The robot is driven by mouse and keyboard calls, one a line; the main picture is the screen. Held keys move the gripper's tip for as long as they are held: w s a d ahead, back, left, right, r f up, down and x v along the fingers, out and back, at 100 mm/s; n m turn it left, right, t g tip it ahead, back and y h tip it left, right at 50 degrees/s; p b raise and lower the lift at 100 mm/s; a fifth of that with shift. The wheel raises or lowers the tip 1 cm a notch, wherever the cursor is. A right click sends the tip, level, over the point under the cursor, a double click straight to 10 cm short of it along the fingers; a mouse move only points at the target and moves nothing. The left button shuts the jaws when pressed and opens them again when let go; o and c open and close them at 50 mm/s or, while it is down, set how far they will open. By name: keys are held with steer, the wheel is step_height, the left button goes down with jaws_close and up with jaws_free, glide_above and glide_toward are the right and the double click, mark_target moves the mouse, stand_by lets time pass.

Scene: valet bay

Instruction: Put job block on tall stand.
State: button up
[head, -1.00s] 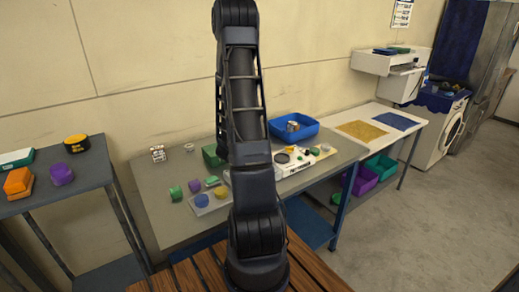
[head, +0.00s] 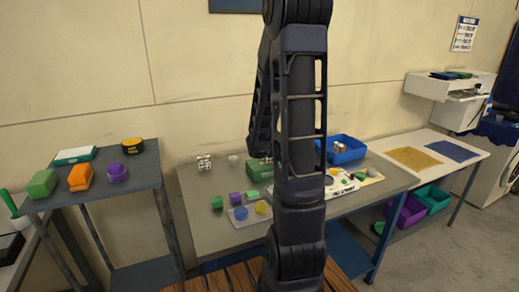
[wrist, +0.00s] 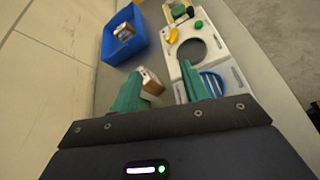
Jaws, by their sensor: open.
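A small white and brown block (wrist: 151,81), which I take for the job block, shows between my fingertips in the wrist view, closer to the left finger. My gripper (wrist: 160,90) has two green fingers standing apart, with no grip on it. In the head view my arm hides the gripper and this spot. Similar printed blocks stand on the grey bench (head: 204,163) and in the blue bin (head: 339,148). The tall grey stand (head: 128,178), probably the tall stand, is at the left. It carries green, orange, purple, yellow-black and teal-white items.
The bench (head: 205,225) holds a blue bin (head: 350,158), a white panel with a round hole (wrist: 215,47), a green box (head: 258,172) and small coloured pieces. A white table (head: 435,147) adjoins at the right. The stand's front right has bare room.

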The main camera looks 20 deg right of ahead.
steer(key=s+a+r+m+g+y, duration=0.1)
steer(key=s+a+r+m+y, duration=0.4)
steer(key=s+a+r+m, duration=0.2)
steer(key=shift+s+a+r+m, duration=0.25)
steer(key=shift+s+a+m, duration=0.7)
steer(key=shift+a+m, duration=0.15)
steer(key=shift+o, duration=0.2)
steer(key=s+a+r+m+t+y, duration=0.2)
steer(key=s+a+r+y, duration=0.1)
steer(key=a, duration=0.4)
steer(key=s+a+r+m+t+y, duration=0.2)
steer(key=a+r+m+y, duration=0.1)
steer(key=a, duration=0.4)
steer(key=shift+s+a+r+m+y, duration=0.3)
steer(key=shift+s+a+r+y, duration=0.1)
steer(key=shift+r+y, duration=0.45)
steer(key=shift+f, duration=0.1)
